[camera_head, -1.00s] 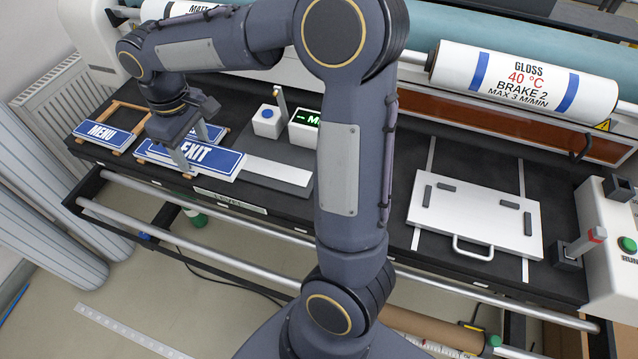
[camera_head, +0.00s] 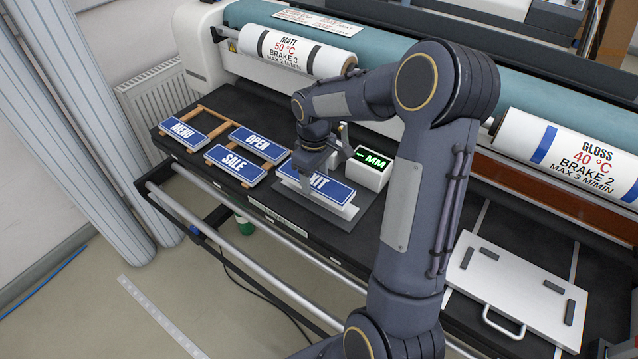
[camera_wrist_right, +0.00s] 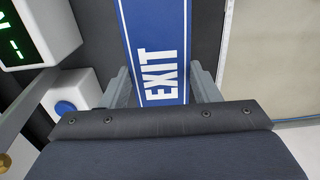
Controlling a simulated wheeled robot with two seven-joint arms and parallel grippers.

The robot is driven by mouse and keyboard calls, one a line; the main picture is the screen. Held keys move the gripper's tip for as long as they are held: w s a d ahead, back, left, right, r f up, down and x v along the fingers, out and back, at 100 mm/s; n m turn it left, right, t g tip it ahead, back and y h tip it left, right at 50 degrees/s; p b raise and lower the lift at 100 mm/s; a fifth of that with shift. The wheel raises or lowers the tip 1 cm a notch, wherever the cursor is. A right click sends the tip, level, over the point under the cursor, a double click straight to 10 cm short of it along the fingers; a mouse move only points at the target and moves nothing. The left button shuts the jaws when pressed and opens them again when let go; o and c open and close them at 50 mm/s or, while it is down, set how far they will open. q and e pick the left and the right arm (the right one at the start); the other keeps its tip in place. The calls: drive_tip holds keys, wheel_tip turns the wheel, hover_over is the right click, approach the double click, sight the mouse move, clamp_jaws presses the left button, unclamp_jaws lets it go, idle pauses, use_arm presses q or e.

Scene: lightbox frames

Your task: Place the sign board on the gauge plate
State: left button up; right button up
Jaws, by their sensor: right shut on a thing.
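The blue EXIT sign board (camera_head: 332,188) lies between the fingers of my right gripper (camera_head: 311,176). The right wrist view shows the board (camera_wrist_right: 155,45) running lengthwise between the two fingers (camera_wrist_right: 163,88), which are shut on its sides. The board is over the grey gauge plate (camera_head: 352,211), roughly level and in line with it. A pale edge of the plate shows past the board's right end. I cannot tell whether the board touches the plate. My left gripper is not in view.
The gauge's display (camera_head: 372,163) reads "-- MM" behind the board. A white box with a blue button (camera_wrist_right: 66,106) stands beside it. A handled white plate (camera_head: 515,290) lies at right.

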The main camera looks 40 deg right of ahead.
sight(319, 178)
drive_tip(key=shift+d+f, duration=0.2)
drive_tip(key=f, duration=0.3)
drive_tip(key=shift+s+d+f, duration=0.1)
drive_tip(key=shift+d+f, duration=0.05)
drive_tip(key=shift+d, duration=0.2)
drive_tip(key=shift+f, duration=0.3)
drive_tip(key=shift+f, duration=0.15)
drive_tip(key=o, duration=1)
drive_tip(key=shift+o, duration=0.2)
